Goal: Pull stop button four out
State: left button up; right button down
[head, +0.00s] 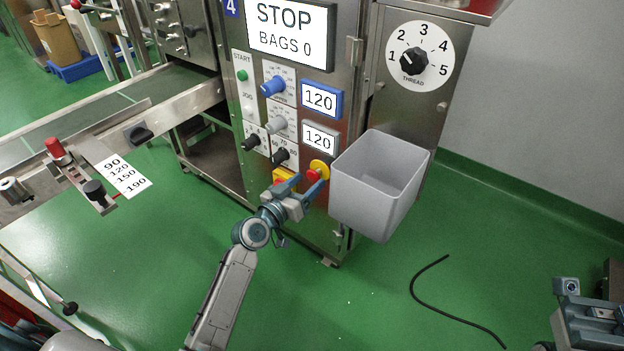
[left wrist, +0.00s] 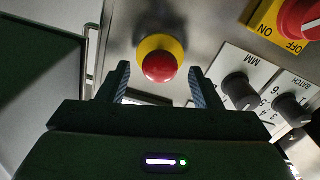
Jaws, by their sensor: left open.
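Stop button four (head: 314,176) is a red mushroom head on a yellow collar, low on the front panel of the machine marked 4. In the left wrist view the red button (left wrist: 159,67) shows nearly centred, with its yellow ring around it. My left gripper (head: 302,182) is open at the button. In the left wrist view its two fingertips (left wrist: 160,74) stand on either side of the red head, with a gap on both sides. How far the fingertips reach along the button is hard to tell. My right gripper (head: 585,315) is partly visible at the bottom right corner; its fingers are unclear.
A grey bin (head: 372,185) hangs close to the right of the button. A yellow switch plate with a red knob (left wrist: 300,20) and black dials (head: 280,156) sit nearby. The display (head: 290,30) reads STOP, BAGS 0. A black cable (head: 430,295) lies on the green floor.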

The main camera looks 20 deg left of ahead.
pick_arm(q)
jog(key=shift+x, duration=1.4)
grip_shut()
jog(key=shift+s+a+f+b, duration=0.15)
jog(key=shift+s+a+b, duration=0.05)
jog(key=shift+s+b, duration=0.25)
grip_release()
jog(key=shift+s, duration=0.1)
jog(key=p+v, duration=0.1)
jog(key=v, duration=0.9)
jog(key=shift+s, duration=0.3)
